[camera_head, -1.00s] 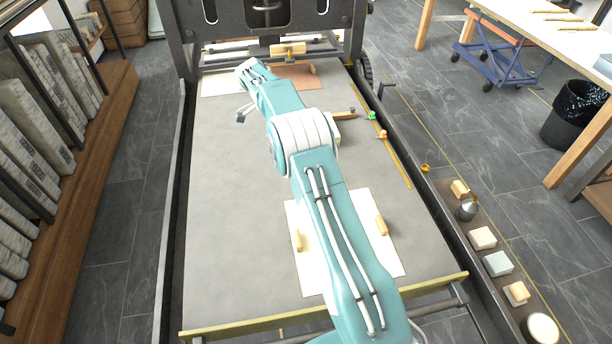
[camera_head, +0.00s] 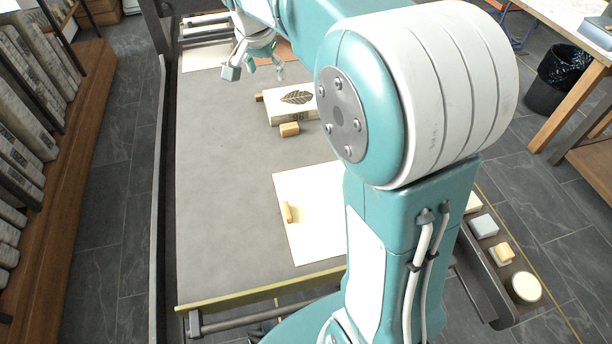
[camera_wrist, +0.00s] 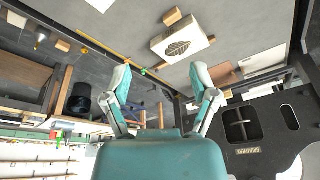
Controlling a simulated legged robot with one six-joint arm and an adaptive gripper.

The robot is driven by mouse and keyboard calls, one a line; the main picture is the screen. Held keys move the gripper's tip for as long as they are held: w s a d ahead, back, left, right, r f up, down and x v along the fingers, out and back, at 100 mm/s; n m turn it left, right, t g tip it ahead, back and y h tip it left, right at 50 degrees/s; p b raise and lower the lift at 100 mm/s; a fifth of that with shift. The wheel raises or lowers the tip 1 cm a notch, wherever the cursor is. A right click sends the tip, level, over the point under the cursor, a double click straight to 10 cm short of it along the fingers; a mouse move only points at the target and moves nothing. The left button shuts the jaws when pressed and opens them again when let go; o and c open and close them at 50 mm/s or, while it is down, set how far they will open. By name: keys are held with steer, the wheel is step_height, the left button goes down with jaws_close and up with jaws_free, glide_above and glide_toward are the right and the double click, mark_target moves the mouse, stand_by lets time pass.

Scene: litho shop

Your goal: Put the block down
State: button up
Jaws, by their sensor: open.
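The block (camera_head: 289,103) is pale, with a dark leaf design on its top face. It lies on the grey press bed (camera_head: 225,185), between small wooden pieces, and my arm partly covers the bed to its right. In the wrist view the block (camera_wrist: 180,42) shows beyond the fingers and apart from them. My gripper (camera_wrist: 162,80) is open with nothing between its fingers. In the head view my gripper (camera_head: 264,72) is up and behind the block, over the far part of the bed.
A small wooden piece (camera_head: 290,129) sits at the block's near side. A cream sheet (camera_head: 310,225) with a wooden piece (camera_head: 288,212) lies nearer on the bed. A side shelf on the right holds small blocks (camera_head: 483,226). A waste bin (camera_head: 553,80) stands on the floor beyond.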

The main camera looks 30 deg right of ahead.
steer(key=s+a+f+n+t+y, duration=0.1)
steer(key=s+n, duration=0.3)
steer(key=s, duration=0.9)
steer(key=s+a+f+n+t+y, duration=0.1)
steer(key=s+n, duration=0.4)
steer(key=s, duration=0.8)
steer(key=shift+s+a+f+t, duration=0.2)
steer(key=shift+a+f+t, duration=0.3)
steer(key=shift+a, duration=0.55)
steer(key=shift+r, duration=0.15)
